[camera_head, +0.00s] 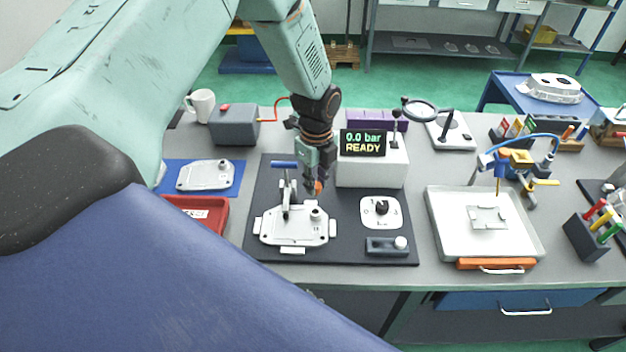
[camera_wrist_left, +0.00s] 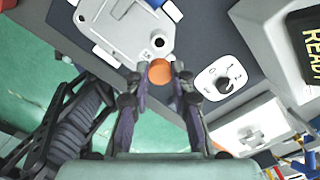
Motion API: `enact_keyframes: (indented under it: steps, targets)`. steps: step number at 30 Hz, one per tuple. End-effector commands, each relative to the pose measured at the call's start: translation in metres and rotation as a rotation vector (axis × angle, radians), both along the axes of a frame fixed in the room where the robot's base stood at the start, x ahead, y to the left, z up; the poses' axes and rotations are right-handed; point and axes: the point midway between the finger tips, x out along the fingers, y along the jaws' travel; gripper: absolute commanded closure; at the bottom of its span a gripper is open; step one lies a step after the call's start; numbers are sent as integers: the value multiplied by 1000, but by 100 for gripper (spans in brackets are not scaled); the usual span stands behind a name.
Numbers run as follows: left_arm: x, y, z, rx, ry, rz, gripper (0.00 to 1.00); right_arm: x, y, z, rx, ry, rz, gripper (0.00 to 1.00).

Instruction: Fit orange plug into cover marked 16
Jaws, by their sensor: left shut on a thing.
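My left gripper (camera_head: 316,178) comes down from above, shut on the orange plug (camera_head: 318,188). The plug also shows in the left wrist view (camera_wrist_left: 160,73), between the fingertips. A light grey metal cover (camera_head: 290,236) sits in a fixture with a blue-handled clamp on the dark mat. In the left wrist view the cover (camera_wrist_left: 130,32) has a round dark hole near its edge, just beyond the plug. The plug appears above and apart from the cover. My right gripper is not in view.
A second cover (camera_head: 206,175) lies on a blue mat beside a red tray (camera_head: 219,217). A white dial plate (camera_head: 381,212) lies right of the cover. A pale tray (camera_head: 440,225) stands further right.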

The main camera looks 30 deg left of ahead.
Motion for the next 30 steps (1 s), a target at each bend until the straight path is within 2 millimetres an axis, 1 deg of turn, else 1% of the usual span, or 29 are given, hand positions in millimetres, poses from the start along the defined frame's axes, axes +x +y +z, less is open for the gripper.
enact_keyframes:
  steps: [6,11,30]
  targets:
    - [0,-1,0,0,2,0,87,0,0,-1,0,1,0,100]
    - [0,-2,-6,1,3,0,87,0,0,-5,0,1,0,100]
    - [0,0,-56,1,3,0,87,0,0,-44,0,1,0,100]
